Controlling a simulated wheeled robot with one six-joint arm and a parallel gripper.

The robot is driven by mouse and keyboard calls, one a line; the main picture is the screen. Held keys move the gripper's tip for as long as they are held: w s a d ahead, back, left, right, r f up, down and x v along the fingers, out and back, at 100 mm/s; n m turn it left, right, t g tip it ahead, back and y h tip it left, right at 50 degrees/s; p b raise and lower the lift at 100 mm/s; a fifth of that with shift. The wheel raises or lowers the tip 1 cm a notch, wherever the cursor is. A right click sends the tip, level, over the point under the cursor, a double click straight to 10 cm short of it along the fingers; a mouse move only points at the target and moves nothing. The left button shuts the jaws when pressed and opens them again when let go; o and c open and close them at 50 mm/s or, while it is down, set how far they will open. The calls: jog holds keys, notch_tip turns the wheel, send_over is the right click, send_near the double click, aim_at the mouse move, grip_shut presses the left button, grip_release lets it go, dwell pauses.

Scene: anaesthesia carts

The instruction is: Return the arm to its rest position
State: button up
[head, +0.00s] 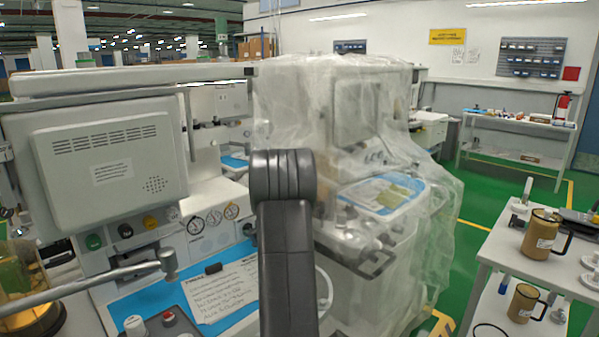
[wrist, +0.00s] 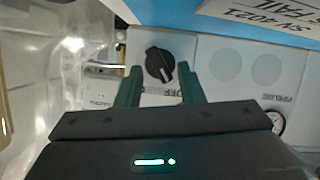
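My arm (head: 287,250) rises in the middle of the head view, dark grey, with its upper joint in front of the carts. My gripper is hidden behind it there. In the wrist view my gripper (wrist: 158,72) shows two dark green fingers, spread apart with nothing held. A black rotary knob (wrist: 160,64) marked OFF on a pale panel appears between the fingertips, with gaps on both sides. I cannot tell how far the fingers are from the panel.
A grey anaesthesia cart (head: 110,160) with gauges and a blue worktop stands at left. A plastic-draped cart (head: 375,160) is close behind my arm at right. A side table (head: 500,250) holds brown jugs (head: 545,234). Green floor (head: 485,195) is open between.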

jog(key=m+p, duration=0.1)
jog(key=p, duration=0.2)
jog(key=m+g+y+p, duration=0.1)
jog(key=p, duration=0.1)
jog(key=shift+w+d+r+m, duration=0.2)
jog(key=shift+w+m, duration=0.05)
jog(key=shift+m, duration=0.05)
jog(key=shift+w+d+f+m+g+y+p, duration=0.15)
jog(key=shift+m+g+y+p, duration=0.2)
jog(key=shift+m+y+p, duration=0.25)
jog(key=shift+d+f+m+g+y+p, duration=0.1)
jog(key=shift+m+g+y+p, duration=0.4)
jog(key=shift+m, duration=0.3)
